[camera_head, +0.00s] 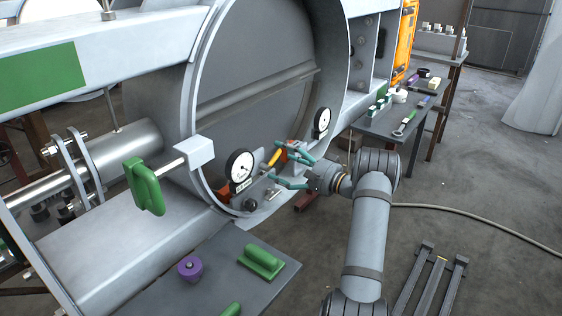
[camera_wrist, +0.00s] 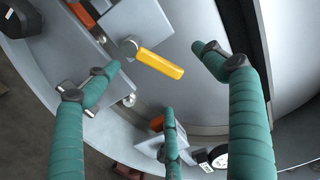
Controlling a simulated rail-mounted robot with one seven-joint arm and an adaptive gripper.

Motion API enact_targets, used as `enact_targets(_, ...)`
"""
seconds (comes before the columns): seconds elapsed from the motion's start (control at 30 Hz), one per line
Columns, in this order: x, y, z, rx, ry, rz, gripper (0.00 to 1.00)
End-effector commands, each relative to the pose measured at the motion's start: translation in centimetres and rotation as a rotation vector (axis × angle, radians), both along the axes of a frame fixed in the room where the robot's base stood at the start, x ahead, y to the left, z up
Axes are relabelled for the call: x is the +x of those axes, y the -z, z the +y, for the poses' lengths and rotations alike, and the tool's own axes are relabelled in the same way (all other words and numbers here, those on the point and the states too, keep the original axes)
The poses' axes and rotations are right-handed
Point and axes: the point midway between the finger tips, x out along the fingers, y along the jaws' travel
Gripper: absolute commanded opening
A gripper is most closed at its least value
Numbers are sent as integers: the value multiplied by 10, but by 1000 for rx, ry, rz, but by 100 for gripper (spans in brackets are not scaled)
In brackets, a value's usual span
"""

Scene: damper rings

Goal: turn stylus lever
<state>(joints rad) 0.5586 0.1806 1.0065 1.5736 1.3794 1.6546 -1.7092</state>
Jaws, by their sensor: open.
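The yellow-handled lever (camera_head: 273,157) sits inside the lower part of the big ring, between two dial gauges. In the wrist view the lever's yellow handle (camera_wrist: 160,63) points right and slightly down from a round metal pivot on a grey block. My gripper (camera_head: 281,167), with teal-wrapped fingers, is at the lever. In the wrist view its fingers (camera_wrist: 155,58) are spread, with the handle seen between their tips. I see no clear contact. The fingers partly hide the parts around the lever in the head view.
A dial gauge (camera_head: 240,168) stands left of the lever and another dial gauge (camera_head: 321,122) to its right, both close to my gripper. The ring wall (camera_head: 194,91) curves around them. A grey bench (camera_head: 229,268) with green blocks and a purple knob lies in front.

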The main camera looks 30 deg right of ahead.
Motion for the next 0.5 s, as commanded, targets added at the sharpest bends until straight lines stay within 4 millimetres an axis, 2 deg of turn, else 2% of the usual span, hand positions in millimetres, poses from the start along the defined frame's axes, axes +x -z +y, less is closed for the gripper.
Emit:
enact_targets(0.2, -7, 1, -4, 1, 2, 0, 83)
enact_targets(0.5, -8, 0, -4, 1, 1, -1, 83)
